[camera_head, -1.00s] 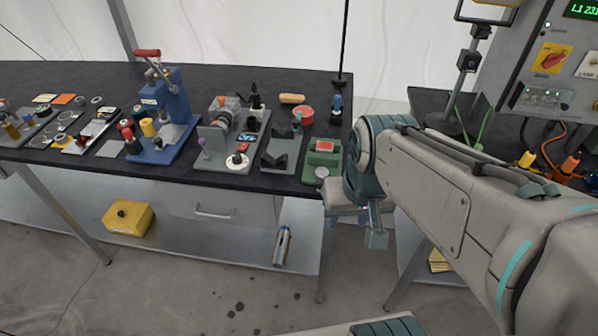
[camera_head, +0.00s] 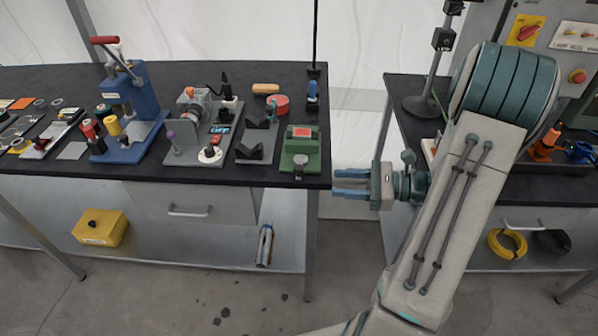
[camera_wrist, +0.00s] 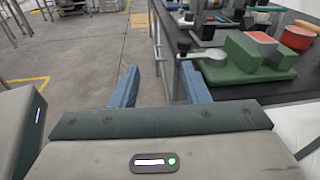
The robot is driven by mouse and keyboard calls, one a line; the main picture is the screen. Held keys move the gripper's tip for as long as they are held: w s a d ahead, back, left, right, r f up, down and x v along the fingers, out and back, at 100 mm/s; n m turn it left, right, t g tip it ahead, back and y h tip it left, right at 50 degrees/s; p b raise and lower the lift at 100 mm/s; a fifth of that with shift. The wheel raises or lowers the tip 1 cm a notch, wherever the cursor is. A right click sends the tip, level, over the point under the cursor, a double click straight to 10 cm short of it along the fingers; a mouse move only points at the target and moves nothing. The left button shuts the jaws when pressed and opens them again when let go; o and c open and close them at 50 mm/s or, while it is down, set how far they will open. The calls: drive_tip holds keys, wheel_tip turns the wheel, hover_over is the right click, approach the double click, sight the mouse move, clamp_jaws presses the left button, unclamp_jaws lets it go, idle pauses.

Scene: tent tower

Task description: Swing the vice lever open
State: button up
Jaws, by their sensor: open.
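A green fixture (camera_head: 300,150) with a red-topped block and a grey round-ended lever (camera_head: 299,163) stands at the table's right front corner. In the wrist view the fixture (camera_wrist: 245,62) is at upper right, its lever (camera_wrist: 205,53) reaching left over the table edge. I cannot tell for sure which one is the vice. My gripper (camera_head: 337,182) is open and empty, right of the table corner, fingers pointing left. In the wrist view its blue fingers (camera_wrist: 158,72) are apart, left of the green fixture.
The black table (camera_head: 235,178) also holds a blue press (camera_head: 140,105), a grey V-block fixture (camera_head: 255,150) and a red round container (camera_head: 277,105). A second table (camera_head: 400,90) with a control panel stands at right. A gap separates the tables. A yellow box (camera_head: 100,228) sits on the lower shelf.

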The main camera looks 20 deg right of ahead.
sight(300, 167)
drive_tip(key=w+a+t, duration=0.1)
drive_tip(key=w+a, duration=0.1)
drive_tip(key=a, duration=0.1)
drive_tip(key=w+a+m+p, duration=0.1)
drive_tip(key=w+a, duration=0.1)
drive_tip(key=w, duration=0.1)
drive_tip(key=w+a+f+m+t, duration=0.1)
drive_tip(key=w+a, duration=0.2)
drive_tip(key=shift+w+a+f+t, duration=0.1)
drive_tip(key=shift+w+a+t, duration=0.05)
drive_tip(key=shift+a+t, duration=0.2)
clamp_jaws()
